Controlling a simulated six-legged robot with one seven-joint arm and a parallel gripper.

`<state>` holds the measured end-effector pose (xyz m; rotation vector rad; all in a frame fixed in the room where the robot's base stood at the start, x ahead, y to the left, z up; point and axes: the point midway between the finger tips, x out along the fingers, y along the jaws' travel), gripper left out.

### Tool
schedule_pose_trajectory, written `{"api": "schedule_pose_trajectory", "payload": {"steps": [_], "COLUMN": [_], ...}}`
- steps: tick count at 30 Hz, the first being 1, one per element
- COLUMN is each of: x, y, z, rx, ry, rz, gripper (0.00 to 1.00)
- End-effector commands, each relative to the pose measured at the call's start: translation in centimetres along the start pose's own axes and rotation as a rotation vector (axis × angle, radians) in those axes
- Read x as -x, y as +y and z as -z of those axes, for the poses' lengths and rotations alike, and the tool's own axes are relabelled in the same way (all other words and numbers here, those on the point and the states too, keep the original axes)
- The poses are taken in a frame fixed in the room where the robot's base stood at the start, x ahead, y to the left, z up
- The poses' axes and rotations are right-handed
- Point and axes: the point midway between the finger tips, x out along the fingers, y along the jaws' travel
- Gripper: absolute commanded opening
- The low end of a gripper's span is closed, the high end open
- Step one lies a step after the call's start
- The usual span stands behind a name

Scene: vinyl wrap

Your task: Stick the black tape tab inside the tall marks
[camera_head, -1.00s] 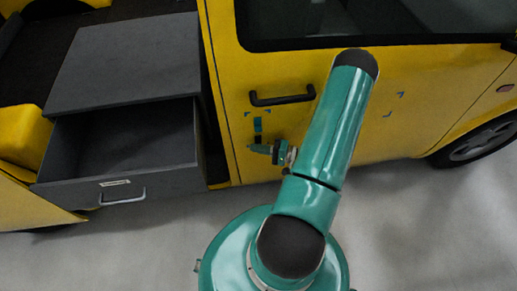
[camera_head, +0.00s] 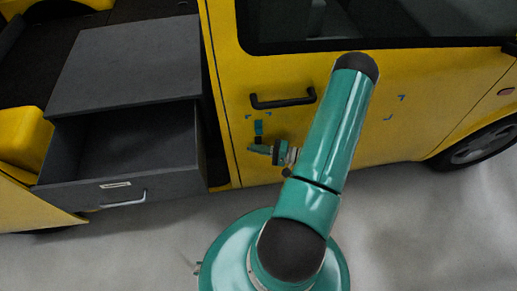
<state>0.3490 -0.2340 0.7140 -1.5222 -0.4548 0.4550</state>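A small upright strip (camera_head: 258,128) shows at the yellow door, teal-blue above and dark at its lower end. The dark end may be the black tape tab, but it is too small to be sure. Blue corner marks (camera_head: 248,116) flank the strip's top, below the black door handle. More corner marks (camera_head: 401,98) are farther right on the door, partly behind my arm. My gripper (camera_head: 250,148) is low in front of the door, pointing left, just below the strip. Its fingers show edge-on, so I cannot tell their opening, a hold, or contact with the door.
The black door handle (camera_head: 283,99) sticks out above the gripper. A grey drawer (camera_head: 120,190) stands open at left, with a grey top (camera_head: 125,65) above it. A wheel (camera_head: 480,145) is at right. Pale floor (camera_head: 430,235) lies clear at lower right.

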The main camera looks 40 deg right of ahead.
Motion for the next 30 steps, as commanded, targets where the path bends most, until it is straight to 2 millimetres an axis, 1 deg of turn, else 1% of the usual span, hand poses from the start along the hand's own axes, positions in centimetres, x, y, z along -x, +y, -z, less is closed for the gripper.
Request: {"api": "schedule_pose_trajectory", "payload": {"steps": [3,4,7,16,20,23,30], "x": [0.0,0.0,0.0,0.1,1.0,2.5,7.9], "y": [0.0,0.0,0.0,0.0,0.0,0.0,0.0], "z": [0.1,0.1,0.1,0.0,0.1,0.1,0.1], "rx": [0.001,0.001,0.001,0.001,0.001,0.002,0.002], "ry": [0.001,0.001,0.001,0.001,0.003,0.004,0.005], "rz": [0.0,0.0,0.0,0.0,-0.001,-0.001,-0.001], "gripper": [0.0,0.1,0.29,0.29,0.29,0.29,0.29]}}
